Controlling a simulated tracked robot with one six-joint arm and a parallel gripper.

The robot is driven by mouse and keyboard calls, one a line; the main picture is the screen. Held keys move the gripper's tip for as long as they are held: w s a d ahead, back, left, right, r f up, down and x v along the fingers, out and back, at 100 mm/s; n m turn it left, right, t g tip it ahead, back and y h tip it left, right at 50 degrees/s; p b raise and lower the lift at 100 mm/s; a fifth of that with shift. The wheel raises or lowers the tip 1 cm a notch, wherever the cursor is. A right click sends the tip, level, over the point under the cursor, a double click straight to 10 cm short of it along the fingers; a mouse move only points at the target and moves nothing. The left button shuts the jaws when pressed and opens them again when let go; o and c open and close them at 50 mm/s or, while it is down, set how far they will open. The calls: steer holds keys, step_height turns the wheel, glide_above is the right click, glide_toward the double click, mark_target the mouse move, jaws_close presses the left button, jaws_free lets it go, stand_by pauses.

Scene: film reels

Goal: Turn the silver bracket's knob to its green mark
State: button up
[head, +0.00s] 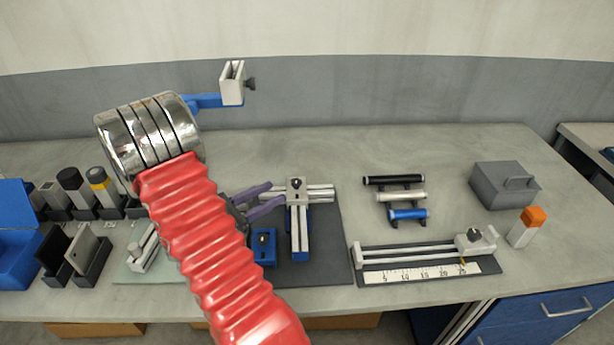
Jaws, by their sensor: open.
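A silver bracket (299,195) sits across the top of a blue-based stand on a dark mat, with two pale rails running right. A small dark knob (296,184) is on it. No green mark can be made out at this size, nor the knob's angle. My gripper (278,191) has two purple fingers, apart and empty, pointing right towards the bracket. Their tips appear just left of the knob; I cannot tell their height. My red bellows arm hides the gripper's base. Another pale bracket (232,84) with a dark side knob is on a blue arm higher up.
A ruler slide (410,252) with a knobbed carriage lies right of the mat. Several rollers (395,197), a grey box (503,185) and an orange-capped bottle (527,228) stand behind and right. A blue block (264,247) is near the fingers.

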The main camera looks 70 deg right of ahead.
mark_target(300, 180)
steer(key=x, duration=1.3)
steer(key=shift+c, duration=0.4)
steer(key=shift+d, duration=0.1)
jaws_close()
steer(key=shift+s, duration=0.1)
steer(key=shift+m+g+y, duration=0.4)
steer(key=shift+g, duration=0.1)
steer(key=m+g+y, duration=0.1)
steer(key=g+y, duration=0.1)
steer(key=a+m+g+y, duration=0.1)
steer(key=m+y, duration=0.1)
steer(key=s+m+g+y, duration=0.1)
steer(key=m+g, duration=0.1)
steer(key=shift+s+a+f+g+y, duration=0.1)
steer(key=shift+s+a+g+y, duration=0.05)
steer(key=shift+a+g+y, duration=0.2)
steer(key=m+g+y, duration=0.1)
steer(key=m+y, duration=0.1)
steer(key=y, duration=0.1)
steer(key=a+m+g+y, duration=0.1)
steer(key=m+y, duration=0.2)
steer(key=y, duration=0.1)
steer(key=shift+s+a, duration=0.15)
steer(key=shift+s, duration=0.1)
steer(key=shift+g+y, duration=0.25)
